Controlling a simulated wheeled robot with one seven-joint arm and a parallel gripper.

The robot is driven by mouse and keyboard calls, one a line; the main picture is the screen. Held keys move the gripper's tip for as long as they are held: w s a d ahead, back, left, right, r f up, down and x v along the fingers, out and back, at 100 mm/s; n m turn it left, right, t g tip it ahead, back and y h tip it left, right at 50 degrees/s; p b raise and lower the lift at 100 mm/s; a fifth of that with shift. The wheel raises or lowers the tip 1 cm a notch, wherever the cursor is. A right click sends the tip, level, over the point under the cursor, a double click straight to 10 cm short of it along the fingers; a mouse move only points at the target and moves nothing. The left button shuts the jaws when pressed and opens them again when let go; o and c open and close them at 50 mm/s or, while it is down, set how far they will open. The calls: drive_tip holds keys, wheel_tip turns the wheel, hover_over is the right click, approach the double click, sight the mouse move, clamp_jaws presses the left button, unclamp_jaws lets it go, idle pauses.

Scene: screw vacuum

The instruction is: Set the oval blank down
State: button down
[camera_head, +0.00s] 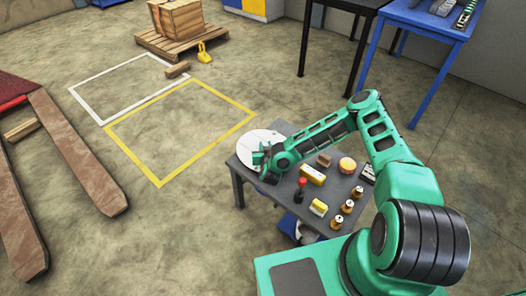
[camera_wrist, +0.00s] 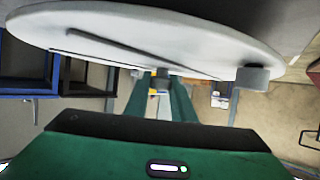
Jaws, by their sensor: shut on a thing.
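The oval blank (camera_head: 252,141) is a pale, flat, rounded plate in the head view. It lies around my gripper (camera_head: 262,158) at the far left corner of the grey table (camera_head: 240,174) and reaches past the edge. My gripper is shut on it and partly covers it.
A yellow floor outline (camera_head: 160,185) lies left, with clear floor. A blue table (camera_head: 430,20) stands at the back.

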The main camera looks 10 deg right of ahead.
drive_tip(key=shift+f, duration=1.3)
drive_tip(key=c, duration=1.5)
unclamp_jaws()
drive_tip(key=shift+f, duration=0.1)
drive_tip(key=shift+s, duration=0.1)
drive_tip(key=v, duration=1.2)
